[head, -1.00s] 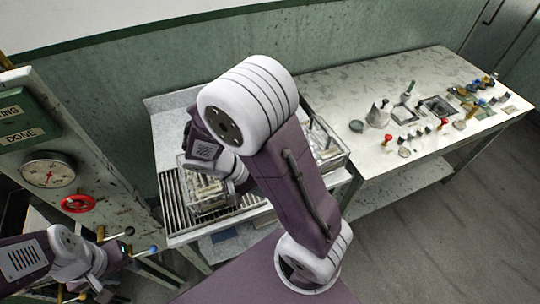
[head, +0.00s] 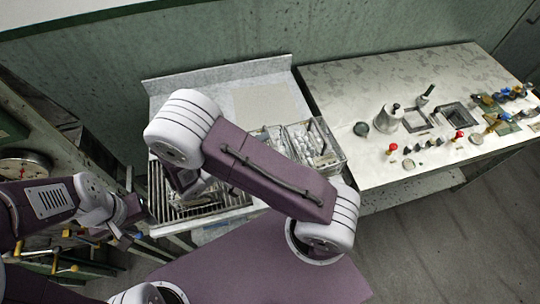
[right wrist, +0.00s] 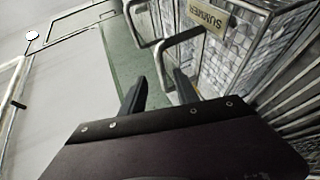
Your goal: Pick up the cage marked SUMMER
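The cage marked SUMMER (right wrist: 240,45) fills the upper right of the right wrist view. It is a wire cage full of pale pieces, with a tan SUMMER label (right wrist: 206,18) and metal bar handles. My right gripper (right wrist: 160,90) is open, its two dark fingers apart. One handle bar (right wrist: 163,68) shows between or just beyond the fingertips; I cannot tell whether they touch it. In the head view my right arm hides most of the right gripper and what lies below it on the slatted rack (head: 157,205). My left gripper (head: 130,210) is at the left, its fingers unclear.
Clear-walled basins with pale contents (head: 318,145) stand right of the rack. A bench (head: 350,85) with knobs, a pot and small fittings stands further right. A panel with a gauge (head: 22,168) and coloured levers is at the left, close to my left arm.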

